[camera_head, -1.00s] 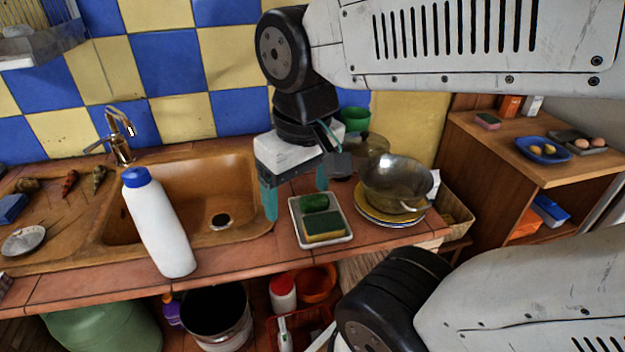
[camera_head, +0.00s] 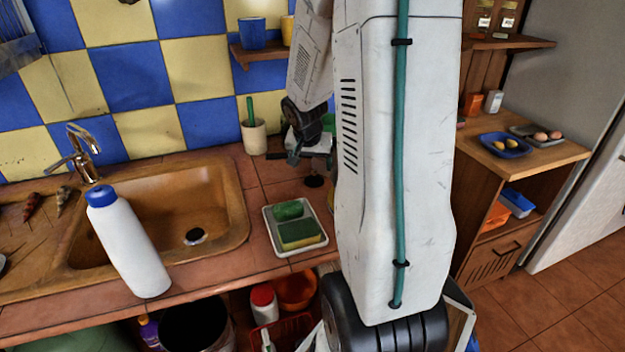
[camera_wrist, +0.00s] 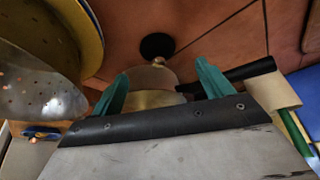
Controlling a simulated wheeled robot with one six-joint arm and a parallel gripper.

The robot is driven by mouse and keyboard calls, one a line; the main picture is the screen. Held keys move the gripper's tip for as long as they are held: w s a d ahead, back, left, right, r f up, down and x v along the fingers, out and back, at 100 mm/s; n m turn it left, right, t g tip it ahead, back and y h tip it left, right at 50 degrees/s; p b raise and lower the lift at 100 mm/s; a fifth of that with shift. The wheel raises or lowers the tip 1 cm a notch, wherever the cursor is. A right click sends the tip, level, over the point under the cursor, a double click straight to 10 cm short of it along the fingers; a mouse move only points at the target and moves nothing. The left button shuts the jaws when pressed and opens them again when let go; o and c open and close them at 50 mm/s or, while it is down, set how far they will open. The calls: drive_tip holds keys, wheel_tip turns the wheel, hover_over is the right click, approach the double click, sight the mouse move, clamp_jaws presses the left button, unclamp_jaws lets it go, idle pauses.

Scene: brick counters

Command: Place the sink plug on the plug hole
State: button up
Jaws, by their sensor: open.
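The plug hole (camera_head: 194,236) is a dark round opening in the floor of the brown sink (camera_head: 240,225). A dark disc, apparently the sink plug (camera_head: 314,181), lies on the tiled counter behind the tray. In the wrist view the black disc (camera_wrist: 157,46) shows on the tiles beyond my fingers. My gripper (camera_head: 306,156) is over the back of the counter near this disc, partly hidden by my arm. In the wrist view my gripper (camera_wrist: 162,76) has its two teal fingers apart, with no grip on the disc. A brassy vessel (camera_wrist: 152,82) shows between and beyond the fingers.
A white bottle (camera_head: 130,243) stands in front of the sink. A tray (camera_head: 283,252) holds a green sponge and a green item. A cup with a green handle (camera_head: 254,137) stands by the wall. A metal colander (camera_wrist: 35,85) is close at left in the wrist view.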

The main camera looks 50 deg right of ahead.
sight(314, 173)
drive_tip(key=x, duration=0.6)
drive_tip(key=shift+s+d+f, duration=0.1)
drive_tip(key=shift+f, duration=0.1)
drive_tip(key=shift+c, duration=0.3)
drive_tip(key=c, duration=1.1)
drive_tip(key=shift+r, duration=0.1)
